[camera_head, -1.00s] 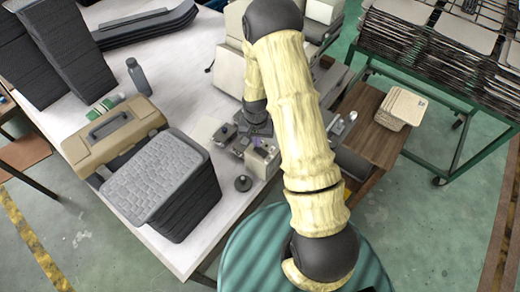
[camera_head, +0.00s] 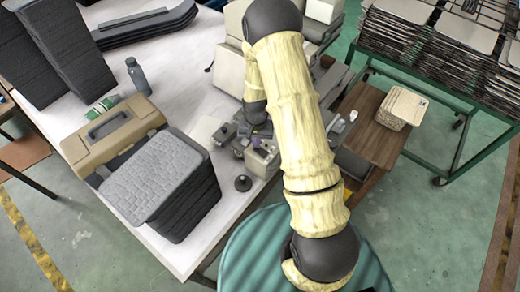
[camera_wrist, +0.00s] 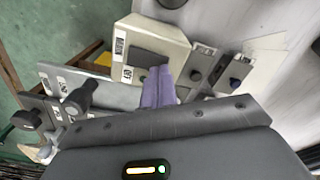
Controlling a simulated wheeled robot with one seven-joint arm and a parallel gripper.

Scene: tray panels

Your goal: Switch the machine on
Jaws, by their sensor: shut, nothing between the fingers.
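The machine's controls stand at the table's right edge. In the wrist view there is a beige box (camera_wrist: 178,48) with a dark plate and small labels. Black knobs (camera_wrist: 80,96) on a grey panel are at the left. My gripper (camera_wrist: 158,84) is shut and empty, its purple fingers in front of the beige box's dark plate. Whether they touch it I cannot tell. In the head view the control box (camera_head: 262,160) shows beside my arm, which hides part of the machine.
A tan toolbox (camera_head: 112,135), a stack of grey trays (camera_head: 165,175) and a bottle (camera_head: 138,76) stand on the white table to the left. A wooden surface with pale panels (camera_head: 403,107) and a green rack (camera_head: 450,120) are at the right.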

